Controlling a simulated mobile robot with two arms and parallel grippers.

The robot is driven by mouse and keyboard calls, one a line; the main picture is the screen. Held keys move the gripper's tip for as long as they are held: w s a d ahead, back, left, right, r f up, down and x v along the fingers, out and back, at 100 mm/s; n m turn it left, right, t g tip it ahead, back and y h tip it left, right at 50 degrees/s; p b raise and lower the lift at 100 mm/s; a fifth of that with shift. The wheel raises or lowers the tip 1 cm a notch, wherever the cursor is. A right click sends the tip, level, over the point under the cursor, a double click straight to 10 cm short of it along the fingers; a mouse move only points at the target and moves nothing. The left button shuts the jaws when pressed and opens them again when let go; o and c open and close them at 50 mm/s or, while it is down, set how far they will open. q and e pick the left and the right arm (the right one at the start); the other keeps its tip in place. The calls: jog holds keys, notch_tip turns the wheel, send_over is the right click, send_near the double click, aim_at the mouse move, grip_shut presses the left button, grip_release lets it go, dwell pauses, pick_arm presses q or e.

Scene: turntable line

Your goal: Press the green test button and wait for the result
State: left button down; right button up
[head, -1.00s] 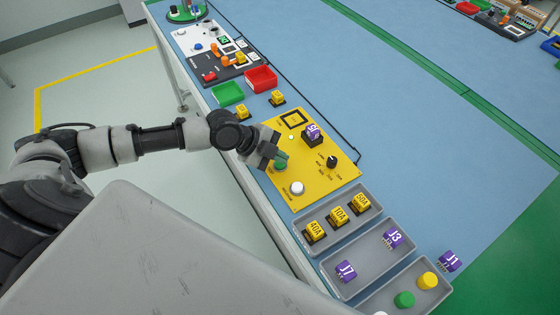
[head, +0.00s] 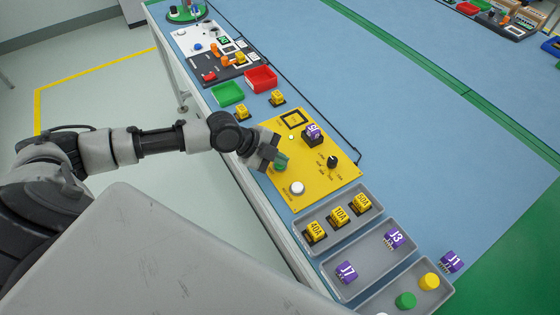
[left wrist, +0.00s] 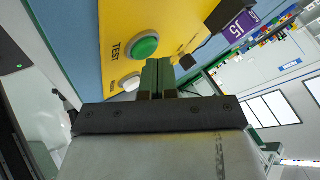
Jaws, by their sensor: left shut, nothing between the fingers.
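The green button (head: 281,167) sits on the yellow test panel (head: 325,183) near its left edge, partly covered by my gripper in the head view. In the left wrist view the green button (left wrist: 145,45) shows in full, with the word TEST beside it. My left gripper (head: 274,157) is shut and empty, with its fingertips close to the button. In the left wrist view the closed fingers (left wrist: 158,64) end just below the button, and I see no contact there. A small pale lamp (head: 291,137) is on the panel. My right gripper is out of view.
On the panel are a white button (head: 297,188), a black knob (head: 332,161) and a purple J5 block (head: 312,135). A grey tray (head: 327,239) with yellow blocks stands nearest the panel. Green (head: 228,92) and red (head: 261,79) bins stand farther along.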

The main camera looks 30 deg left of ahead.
aim_at(279, 166)
pick_arm(q)
jog(key=shift+r, duration=0.1)
jog(key=shift+r+p, duration=0.65)
jog(key=shift+r, duration=0.1)
notch_tip(279, 166, up, 5)
jog(key=p, duration=0.4)
jog(key=shift+r, duration=0.1)
dwell(0.6)
